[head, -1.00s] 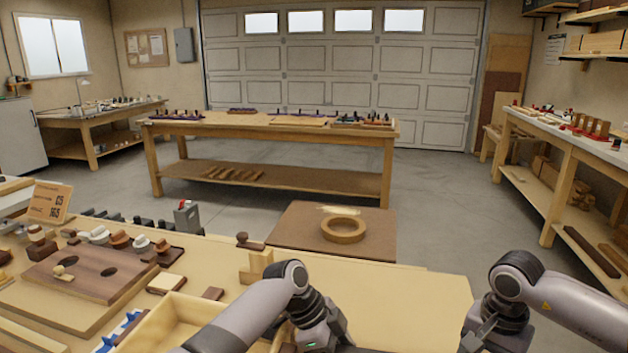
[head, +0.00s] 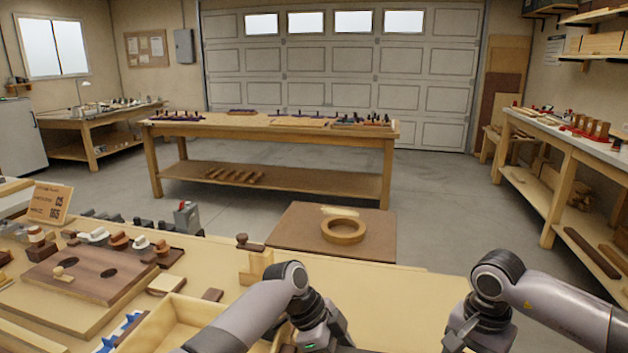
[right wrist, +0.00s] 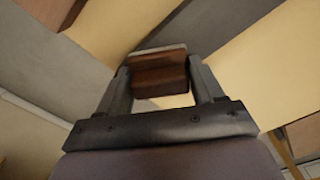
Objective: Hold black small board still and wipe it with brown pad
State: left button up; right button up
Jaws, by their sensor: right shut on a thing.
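My right gripper (right wrist: 160,92) is shut on a brown pad (right wrist: 160,78), a small two-tone brown block with a pale far edge, held between both fingers. In the head view my right gripper (head: 460,333) is at the bottom right, past the bench's right end, and the pad cannot be made out there. My left gripper (head: 322,338) is at the bottom middle, pointing down; its fingertips are cut off by the frame, so its jaws cannot be judged. I cannot clearly make out the black small board; the area under my left gripper is out of view.
The tan bench top (head: 420,290) is bare between my arms. A wooden tray (head: 185,310) stands at the lower left, by a brown board with holes (head: 90,272) and several small pieces. A wooden ring (head: 343,229) lies on a brown surface beyond the bench.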

jog(key=shift+w+a+f, duration=0.1)
jog(key=shift+a, duration=0.7)
jog(key=shift+w+a+f, duration=0.1)
jog(key=shift+a, duration=0.65)
pick_arm(q)
jog(key=shift+d+r, duration=0.1)
pick_arm(e)
jog(key=shift+w+a+r, duration=0.1)
jog(key=shift+w+a, duration=0.1)
jog(key=shift+a, duration=0.65)
jog(key=shift+w+a+r, duration=0.1)
jog(key=shift+w+a, duration=0.15)
jog(key=shift+a, duration=0.55)
jog(key=shift+w+a+r, duration=0.1)
jog(key=shift+w+a, duration=0.1)
jog(key=shift+a, duration=0.65)
jog(key=shift+s+d+f, duration=0.1)
jog(key=shift+s+d, duration=0.15)
jog(key=shift+d, duration=0.8)
jog(key=shift+s+d+f, duration=0.1)
jog(key=shift+s+d, duration=0.1)
jog(key=shift+d, duration=0.8)
jog(key=shift+s+d, duration=0.25)
jog(key=shift+d, duration=0.8)
